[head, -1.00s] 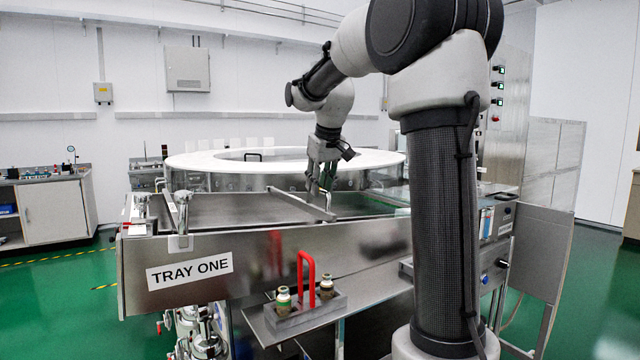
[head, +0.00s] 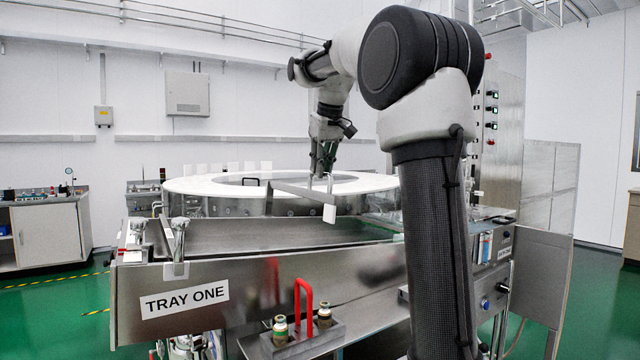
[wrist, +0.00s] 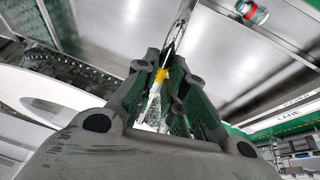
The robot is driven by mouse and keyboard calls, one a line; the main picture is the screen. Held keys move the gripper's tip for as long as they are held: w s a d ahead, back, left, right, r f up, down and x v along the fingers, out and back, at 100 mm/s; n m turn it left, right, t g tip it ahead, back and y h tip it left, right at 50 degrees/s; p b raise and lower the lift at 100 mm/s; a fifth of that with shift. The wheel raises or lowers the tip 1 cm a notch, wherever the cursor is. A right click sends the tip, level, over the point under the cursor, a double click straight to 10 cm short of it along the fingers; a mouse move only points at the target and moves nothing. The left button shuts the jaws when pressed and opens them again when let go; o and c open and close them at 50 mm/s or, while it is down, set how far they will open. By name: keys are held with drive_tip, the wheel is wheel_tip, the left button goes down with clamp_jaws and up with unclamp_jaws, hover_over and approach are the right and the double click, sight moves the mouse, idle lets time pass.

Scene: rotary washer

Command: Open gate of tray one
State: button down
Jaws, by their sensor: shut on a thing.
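Tray one is the long steel trough with a "TRAY ONE" label (head: 185,300) on its front wall (head: 235,272). Its gate is a grey metal bar (head: 298,190) with a pale end plate (head: 328,213). The bar hangs raised above the tray bed (head: 260,232). My gripper (head: 322,174) is above the right end of the gate, shut on its thin handle. In the wrist view, the closed fingers (wrist: 172,72) meet around a thin metal piece with a yellow part between them. The exact contact is partly hidden by the fingers.
A large round white washer ring (head: 210,185) stands behind the tray. Two metal clamps or taps (head: 179,228) stand at the tray's left end. A red handle (head: 303,295) and two small bottles sit on a front ledge. My arm hides part of the right side.

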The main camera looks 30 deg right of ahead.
drive_tip(key=shift+r, duration=0.35)
drive_tip(key=c, duration=1.8)
unclamp_jaws()
drive_tip(key=o, duration=0.3)
drive_tip(key=shift+f, duration=0.1)
drive_tip(key=v, duration=1.2)
